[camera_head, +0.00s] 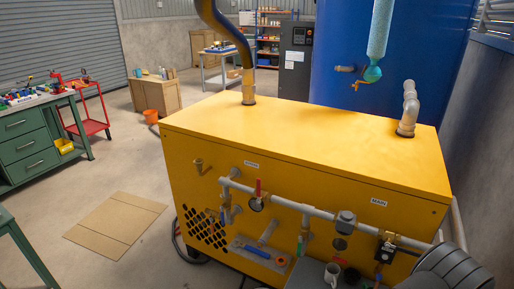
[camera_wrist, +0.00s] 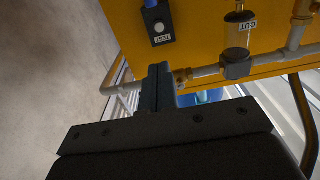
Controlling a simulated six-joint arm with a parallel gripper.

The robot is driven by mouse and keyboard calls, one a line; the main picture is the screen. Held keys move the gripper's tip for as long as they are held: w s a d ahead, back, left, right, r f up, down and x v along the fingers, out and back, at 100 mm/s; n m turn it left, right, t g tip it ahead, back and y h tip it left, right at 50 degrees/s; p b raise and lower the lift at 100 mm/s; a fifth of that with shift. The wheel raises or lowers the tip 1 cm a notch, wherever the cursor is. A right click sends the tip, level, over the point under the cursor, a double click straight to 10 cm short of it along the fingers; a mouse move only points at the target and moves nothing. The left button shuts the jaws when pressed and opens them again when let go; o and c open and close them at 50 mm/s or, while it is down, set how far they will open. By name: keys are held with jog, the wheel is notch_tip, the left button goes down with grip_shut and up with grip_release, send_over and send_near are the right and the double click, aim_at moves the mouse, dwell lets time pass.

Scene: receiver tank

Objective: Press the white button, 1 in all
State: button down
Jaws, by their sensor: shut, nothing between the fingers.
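In the wrist view a small black box (camera_wrist: 160,22) on the yellow panel carries a pale round button (camera_wrist: 159,28) and a label that reads TEST, upside down. In the head view the black box (camera_head: 385,252) is at the lower right of the yellow cabinet's front, and its button is too small to make out clearly. My gripper (camera_wrist: 160,68) is shut and empty. In the wrist picture its fingertips lie below the box with a visible gap; I cannot tell the depth between them.
The yellow cabinet (camera_head: 300,150) carries a grey pipe (camera_head: 285,203) with valves along its front. In the wrist view a fitting with a clear bowl (camera_wrist: 237,35) and a pipe (camera_wrist: 205,71) lie close right of the fingers.

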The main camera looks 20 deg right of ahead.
aim_at(385, 257)
jog(key=w+d+r+n+y, duration=0.1)
jog(key=w+d+n+y, duration=0.3)
jog(key=y, duration=0.7)
jog(key=shift+w+d+n+g, duration=0.15)
jog(key=shift+d+n+g, duration=0.2)
jog(key=shift+d, duration=0.55)
jog(key=shift+w+d, duration=3.1)
jog(key=shift+w, duration=0.05)
jog(key=shift+w, duration=0.1)
jog(key=shift+w+d, duration=0.2)
jog(key=shift+d, duration=0.05)
